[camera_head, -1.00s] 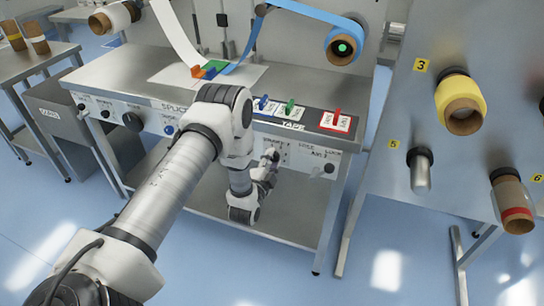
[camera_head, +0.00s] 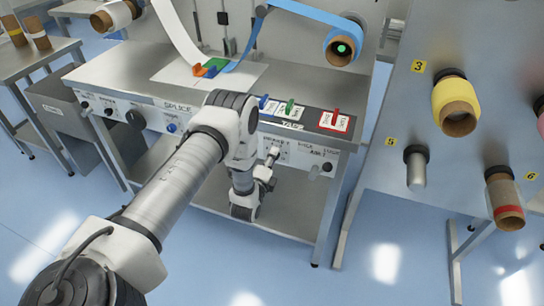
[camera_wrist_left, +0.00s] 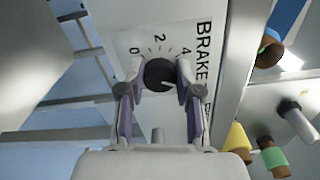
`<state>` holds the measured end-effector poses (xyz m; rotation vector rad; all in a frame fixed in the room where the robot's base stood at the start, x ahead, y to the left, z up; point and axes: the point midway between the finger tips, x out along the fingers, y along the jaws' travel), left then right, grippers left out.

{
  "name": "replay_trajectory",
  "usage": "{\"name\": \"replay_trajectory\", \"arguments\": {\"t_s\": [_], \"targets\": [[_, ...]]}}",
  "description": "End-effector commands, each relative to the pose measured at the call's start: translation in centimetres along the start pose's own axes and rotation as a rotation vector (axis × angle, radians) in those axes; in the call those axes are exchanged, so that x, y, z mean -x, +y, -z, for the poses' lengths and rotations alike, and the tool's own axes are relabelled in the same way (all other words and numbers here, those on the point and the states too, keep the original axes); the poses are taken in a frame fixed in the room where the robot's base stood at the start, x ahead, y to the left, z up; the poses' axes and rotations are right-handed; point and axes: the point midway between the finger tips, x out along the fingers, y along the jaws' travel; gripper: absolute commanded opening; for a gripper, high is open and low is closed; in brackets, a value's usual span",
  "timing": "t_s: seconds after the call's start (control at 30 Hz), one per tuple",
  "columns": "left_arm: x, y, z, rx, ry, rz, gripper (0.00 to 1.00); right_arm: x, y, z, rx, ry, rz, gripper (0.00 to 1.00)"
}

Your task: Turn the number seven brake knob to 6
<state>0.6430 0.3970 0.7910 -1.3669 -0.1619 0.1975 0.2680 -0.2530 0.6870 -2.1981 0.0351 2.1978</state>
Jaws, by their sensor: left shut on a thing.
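A black brake knob (camera_wrist_left: 160,74) sits on a white panel in the left wrist view. Its dial shows 0, 2 and 4 beside the word BRAKE (camera_wrist_left: 203,55); the rest of the scale is hidden behind a finger. My left gripper (camera_wrist_left: 159,76) has one finger on each side of the knob and is shut on it. I cannot read the knob's pointer clearly. In the head view, my left gripper (camera_head: 271,160) is small at the front panel of the steel table (camera_head: 115,72), and the knob is hidden there. My right gripper is not in view.
Other knobs (camera_head: 135,118) line the table's front panel. Blue, green and red tape levers (camera_head: 290,107) stand on top. A slanted steel panel at right carries numbered rolls, including a yellow one (camera_head: 455,102). Open floor lies between the table and that panel.

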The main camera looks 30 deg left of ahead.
Motion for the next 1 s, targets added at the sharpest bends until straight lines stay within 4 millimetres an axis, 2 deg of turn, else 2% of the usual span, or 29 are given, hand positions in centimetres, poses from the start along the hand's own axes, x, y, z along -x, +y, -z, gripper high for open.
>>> {"name": "replay_trajectory", "arguments": {"t_s": [0.43, 0.47, 0.5, 0.53, 0.83, 1.0], "targets": [[0.0, 0.0, 0.0, -0.013, -0.001, 0.001, 0.00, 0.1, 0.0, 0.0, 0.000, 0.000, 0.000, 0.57], [0.0, 0.0, 0.0, -0.013, -0.001, 0.001, 0.37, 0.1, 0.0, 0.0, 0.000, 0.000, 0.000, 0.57], [0.0, 0.0, 0.0, -0.013, -0.001, 0.001, 0.52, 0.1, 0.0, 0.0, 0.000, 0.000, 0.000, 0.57], [0.0, 0.0, 0.0, -0.013, -0.001, 0.001, 0.59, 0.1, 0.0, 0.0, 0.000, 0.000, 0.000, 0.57], [0.1, 0.0, 0.0, -0.012, 0.000, 0.000, 0.59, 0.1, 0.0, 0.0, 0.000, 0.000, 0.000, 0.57], [2.3, 0.1, 0.0, -0.012, 0.000, -0.004, 0.59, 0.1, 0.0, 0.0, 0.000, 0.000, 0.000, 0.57]]}}
